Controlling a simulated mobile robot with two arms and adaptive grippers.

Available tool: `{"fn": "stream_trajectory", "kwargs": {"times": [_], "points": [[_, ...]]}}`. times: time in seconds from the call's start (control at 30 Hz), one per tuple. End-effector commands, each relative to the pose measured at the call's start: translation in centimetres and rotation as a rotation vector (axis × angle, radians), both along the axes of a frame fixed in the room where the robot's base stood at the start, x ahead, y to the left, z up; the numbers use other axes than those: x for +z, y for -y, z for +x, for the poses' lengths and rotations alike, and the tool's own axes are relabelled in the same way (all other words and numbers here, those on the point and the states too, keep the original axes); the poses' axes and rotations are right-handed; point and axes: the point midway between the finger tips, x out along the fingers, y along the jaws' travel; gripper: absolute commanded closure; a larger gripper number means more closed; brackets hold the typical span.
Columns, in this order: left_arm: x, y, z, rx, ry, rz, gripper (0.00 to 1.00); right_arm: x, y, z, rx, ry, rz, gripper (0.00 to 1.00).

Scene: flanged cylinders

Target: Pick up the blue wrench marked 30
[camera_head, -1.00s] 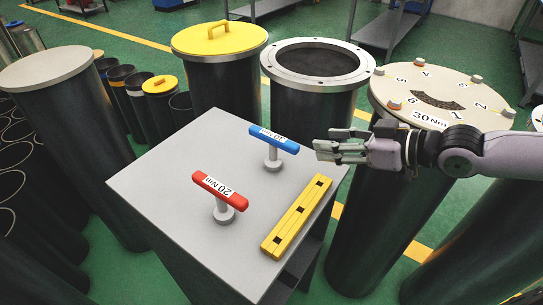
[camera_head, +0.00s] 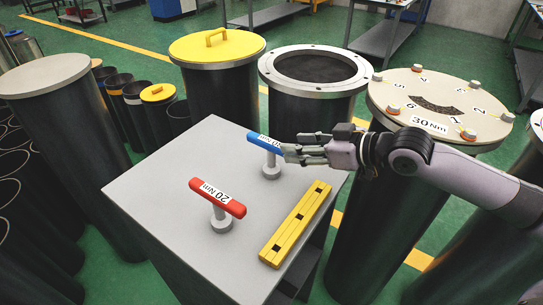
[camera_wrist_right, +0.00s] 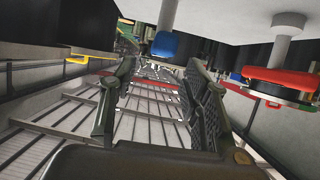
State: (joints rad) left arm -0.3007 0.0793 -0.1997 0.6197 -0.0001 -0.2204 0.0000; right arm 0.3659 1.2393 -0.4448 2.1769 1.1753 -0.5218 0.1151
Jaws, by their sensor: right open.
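The blue wrench (camera_head: 263,142) is a blue bar on a grey post, upright on the grey table (camera_head: 160,190). Its label is partly covered, so I cannot read the number fully. The fingers of my right gripper (camera_head: 288,151) overlap the bar's right end in the head view. In the right wrist view the open fingers (camera_wrist_right: 160,66) stand apart, with the blue bar's end (camera_wrist_right: 166,46) showing ahead between their tips, not gripped. The red wrench (camera_head: 217,198), marked 20 Nm, stands nearer on the table and also shows in the wrist view (camera_wrist_right: 285,82). My left gripper is not in view.
A yellow slotted block (camera_head: 296,225) lies at the table's right edge. Behind stand a cylinder with a yellow lid (camera_head: 217,48), an open flanged cylinder (camera_head: 315,68) and, at right, a cylinder with a numbered plate marked 30 Nm (camera_head: 440,100). The table's left part is clear.

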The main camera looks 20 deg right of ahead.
Motion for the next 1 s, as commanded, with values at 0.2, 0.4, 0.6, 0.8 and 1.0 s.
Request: {"fn": "stream_trajectory", "kwargs": {"times": [0.2, 0.4, 0.6, 0.8, 1.0], "points": [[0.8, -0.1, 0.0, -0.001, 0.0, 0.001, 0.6, -0.7, -1.5, 1.8, 0.001, 0.0, 0.003, 0.57], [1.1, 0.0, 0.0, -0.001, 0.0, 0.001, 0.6, -1.1, -1.9, 2.4, 0.001, 0.0, 0.0, 0.57], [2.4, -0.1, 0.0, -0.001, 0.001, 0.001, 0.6, -1.4, -3.2, 4.1, 0.001, -0.001, 0.005, 0.57], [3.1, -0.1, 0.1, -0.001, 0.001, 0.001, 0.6, -2.4, -4.5, 5.8, 0.001, -0.001, 0.001, 0.57], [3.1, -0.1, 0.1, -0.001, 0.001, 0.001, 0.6, -2.8, -4.8, 6.2, 0.0, 0.0, -0.001, 0.57]]}}
